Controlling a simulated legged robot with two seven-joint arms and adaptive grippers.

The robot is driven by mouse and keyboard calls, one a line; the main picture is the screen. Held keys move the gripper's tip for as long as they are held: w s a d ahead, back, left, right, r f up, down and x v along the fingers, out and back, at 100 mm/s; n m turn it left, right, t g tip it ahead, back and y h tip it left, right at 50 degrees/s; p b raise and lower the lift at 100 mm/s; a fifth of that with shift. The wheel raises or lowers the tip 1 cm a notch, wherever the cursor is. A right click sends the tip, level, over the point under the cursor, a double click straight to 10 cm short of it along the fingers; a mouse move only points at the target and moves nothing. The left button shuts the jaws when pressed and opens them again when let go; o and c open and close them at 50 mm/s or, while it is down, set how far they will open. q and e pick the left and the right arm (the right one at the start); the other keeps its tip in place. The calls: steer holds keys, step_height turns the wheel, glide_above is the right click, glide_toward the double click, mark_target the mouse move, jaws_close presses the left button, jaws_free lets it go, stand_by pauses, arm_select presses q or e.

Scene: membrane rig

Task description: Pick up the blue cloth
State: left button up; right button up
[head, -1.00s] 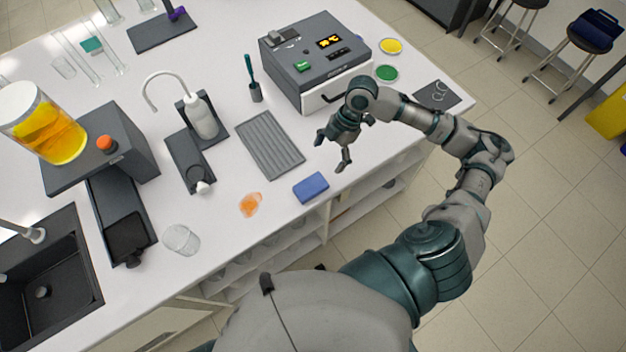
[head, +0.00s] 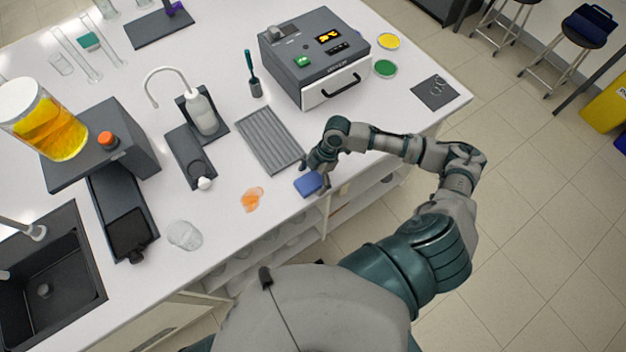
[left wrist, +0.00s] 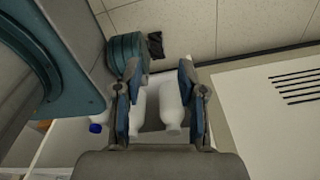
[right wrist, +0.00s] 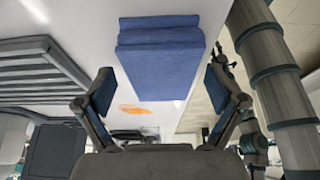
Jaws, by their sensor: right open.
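The blue cloth (head: 309,184) is folded and lies on the white bench near its front edge. My right gripper (head: 318,165) is at the cloth and hides part of it in the head view. In the right wrist view the cloth (right wrist: 160,55) shows as a layered blue stack ahead of the open fingers (right wrist: 160,85), in line with the gap between them. I cannot tell whether the fingers touch it. My left gripper (left wrist: 160,90) shows only in the left wrist view, its fingers apart with nothing held; white bottles (left wrist: 170,108) show beyond them.
An orange spill (head: 252,199) lies left of the cloth. A grey ridged tray (head: 268,140) lies behind it, and a grey machine (head: 315,55) with a handled drawer stands farther back. A clear, blurred item (head: 185,236) lies near the front edge; a sink (head: 60,300) is at left.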

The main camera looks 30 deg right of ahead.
mark_target(309, 182)
steer(key=shift+a, duration=0.3)
steer(key=shift+s+a+r, duration=0.1)
steer(key=shift+a, duration=0.1)
steer(key=shift+c, duration=1.2)
steer(key=c, duration=0.4)
steer(key=shift+d, duration=0.15)
steer(key=c, duration=0.4)
steer(key=shift+d, duration=0.3)
steer(key=shift+c, duration=0.7)
steer(key=shift+d, duration=0.3)
steer(key=shift+s+d+f, duration=0.1)
steer(key=shift+d+f, duration=0.1)
steer(key=shift+d, duration=0.05)
steer(key=shift+r, duration=0.1)
steer(key=r, duration=0.2)
steer(key=a+r, duration=0.1)
steer(key=shift+r, duration=0.35)
arm_select(q)
steer(key=shift+a+r+p, duration=0.2)
steer(key=shift+r+p, duration=0.3)
steer(key=shift+a+r+p, duration=0.15)
steer(key=shift+r+p, duration=0.3)
steer(key=shift+p, duration=0.05)
arm_select(e)
steer(key=s+a, duration=0.3)
steer(key=s, duration=0.4)
steer(key=s+a+r, duration=0.1)
steer(key=s+a, duration=0.3)
steer(key=s, duration=0.3)
steer(key=shift+r, duration=0.2)
